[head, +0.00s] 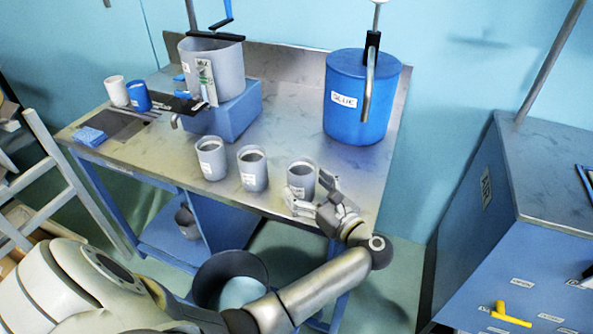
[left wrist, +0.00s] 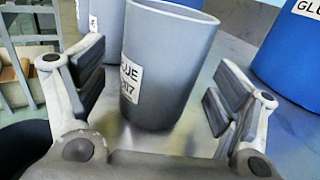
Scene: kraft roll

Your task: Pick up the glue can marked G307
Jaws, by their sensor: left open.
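Three grey cans with white labels stand in a row on the metal bench top: a left can (head: 211,160), a middle can (head: 254,172) and a right can (head: 300,172). My left gripper (head: 314,194) is open at the near side of the right can. In the left wrist view this can (left wrist: 168,60) stands upright between the spread fingers, with gaps on both sides. Its label (left wrist: 131,80) shows "UE" and a number ending in 7; the rest is unclear. The labels on the other cans are too small to read. My right gripper is not in view.
The metal bench (head: 330,160) also holds a blue glue drum (head: 360,105), a grey pot (head: 215,70) on a blue block (head: 232,112), white and blue cups (head: 138,96) and a blue sponge (head: 89,136). A dark bin (head: 232,270) stands below. A blue cabinet (head: 530,215) is at right.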

